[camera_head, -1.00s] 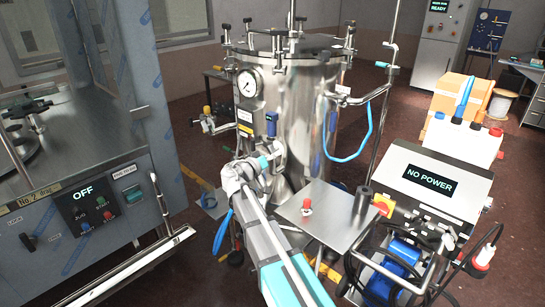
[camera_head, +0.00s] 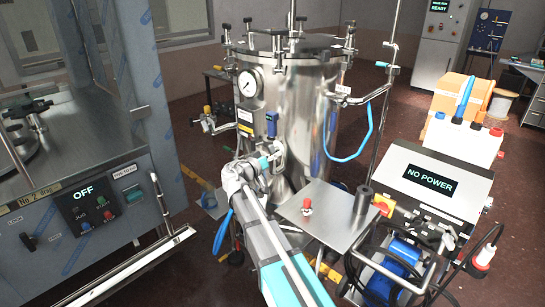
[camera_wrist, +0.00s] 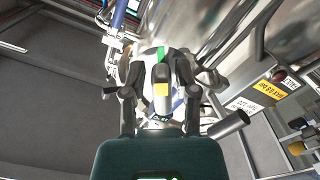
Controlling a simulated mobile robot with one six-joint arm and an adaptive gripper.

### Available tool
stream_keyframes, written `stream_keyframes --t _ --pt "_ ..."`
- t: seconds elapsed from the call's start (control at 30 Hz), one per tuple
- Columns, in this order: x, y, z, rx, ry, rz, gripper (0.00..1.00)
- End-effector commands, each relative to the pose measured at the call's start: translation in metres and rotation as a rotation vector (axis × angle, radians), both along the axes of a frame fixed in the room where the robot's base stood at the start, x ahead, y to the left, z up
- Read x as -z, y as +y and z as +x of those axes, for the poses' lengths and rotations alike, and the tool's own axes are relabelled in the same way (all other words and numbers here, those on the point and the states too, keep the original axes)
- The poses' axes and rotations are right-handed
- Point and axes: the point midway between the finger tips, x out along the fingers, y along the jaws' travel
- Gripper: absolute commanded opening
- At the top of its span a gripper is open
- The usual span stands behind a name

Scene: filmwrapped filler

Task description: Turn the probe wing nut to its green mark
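The steel tank (camera_head: 312,110) stands upright at the centre of the head view. My gripper (camera_head: 275,156) is at its lower front, beside a side fitting; my wrist covers part of the fitting. In the wrist view my gripper's dark fingers (camera_wrist: 160,76) stand on either side of a small grey part with a yellow face (camera_wrist: 161,92), apparently the probe wing nut. A green mark (camera_wrist: 160,53) shows just beyond it, roughly in line with the yellow face. Whether the fingers touch the part I cannot tell.
A pressure gauge (camera_head: 249,83) and a blue-handled part (camera_head: 271,124) sit on the tank above my gripper. A steel plate (camera_head: 325,222) with a red-topped knob is close to the right of my arm. A cabinet reading OFF (camera_head: 88,195) stands left; a NO POWER console (camera_head: 436,185) stands right.

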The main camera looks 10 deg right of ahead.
Motion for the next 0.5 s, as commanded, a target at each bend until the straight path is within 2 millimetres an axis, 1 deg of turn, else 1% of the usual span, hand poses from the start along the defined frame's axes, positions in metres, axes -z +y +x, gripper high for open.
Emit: stream_keyframes --t 0.27,0.5 --pt "0.0 0.005 -0.003 -0.002 0.0 -0.002 0.39" --pt "0.0 0.023 -0.017 -0.003 0.0 -0.001 0.39"
